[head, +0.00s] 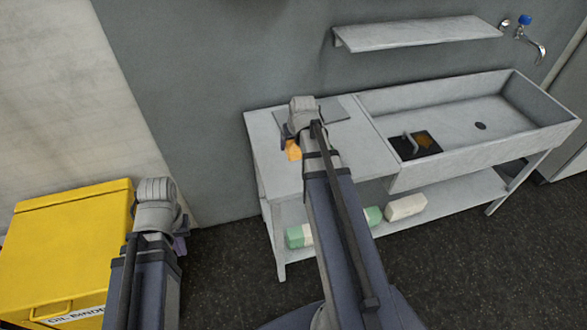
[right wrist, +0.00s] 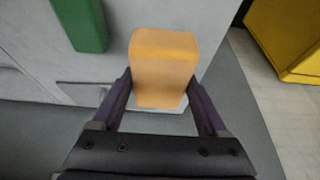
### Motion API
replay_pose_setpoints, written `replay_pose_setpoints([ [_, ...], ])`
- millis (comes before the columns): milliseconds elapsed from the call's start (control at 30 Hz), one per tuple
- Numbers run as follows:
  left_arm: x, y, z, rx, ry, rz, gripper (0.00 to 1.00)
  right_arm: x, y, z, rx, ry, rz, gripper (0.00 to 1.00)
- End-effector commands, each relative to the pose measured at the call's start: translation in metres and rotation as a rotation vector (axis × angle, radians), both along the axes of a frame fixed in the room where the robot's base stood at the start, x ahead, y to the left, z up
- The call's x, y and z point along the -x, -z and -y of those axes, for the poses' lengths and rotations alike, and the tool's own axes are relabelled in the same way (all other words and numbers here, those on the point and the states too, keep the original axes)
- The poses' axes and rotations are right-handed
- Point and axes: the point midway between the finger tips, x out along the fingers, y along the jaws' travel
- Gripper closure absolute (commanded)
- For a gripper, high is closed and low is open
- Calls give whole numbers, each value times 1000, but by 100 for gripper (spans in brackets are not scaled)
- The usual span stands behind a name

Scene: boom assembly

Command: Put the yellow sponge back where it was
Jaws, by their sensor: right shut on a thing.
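The yellow sponge (right wrist: 165,62), an orange-yellow block, is between the two fingers of my right gripper (right wrist: 160,88) in the right wrist view. In the head view the sponge (head: 293,151) shows as a small orange patch beside my right wrist, over the left part of the grey counter (head: 268,165). My right gripper (head: 286,144) is mostly hidden there by its own arm. I cannot tell whether the sponge touches the counter. My left gripper (head: 180,236) is low at the left near the yellow bin, mostly hidden behind its wrist; its jaws cannot be read.
A yellow bin (head: 70,235) stands left of the counter. A dark mat (head: 330,111) lies at the counter's back. The sink (head: 470,105) at right holds a black tray (head: 425,150). A cream block (head: 405,207) lies on the lower shelf. A green block (right wrist: 80,22) shows in the wrist view.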

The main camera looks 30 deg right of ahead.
Motion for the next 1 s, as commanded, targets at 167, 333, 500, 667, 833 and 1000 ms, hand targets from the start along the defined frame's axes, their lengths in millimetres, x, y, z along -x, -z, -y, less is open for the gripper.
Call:
replay_pose_setpoints([
  [167,0,20,0,0,-1,0,100,-1,20,0,0,-1,0,68],
  [333,0,48,0,0,-1,0,100,-1,48,0,0,-1,0,68],
  [500,0,64,0,0,-1,0,100,-1,64,0,0,-1,0,68],
  [667,0,62,0,0,-1,0,100,-1,62,0,0,-1,0,68],
  [833,0,75,0,0,-1,0,100,-1,75,0,0,-1,0,68],
  [1000,0,97,0,0,-1,0,100,-1,97,0,0,-1,0,68],
])
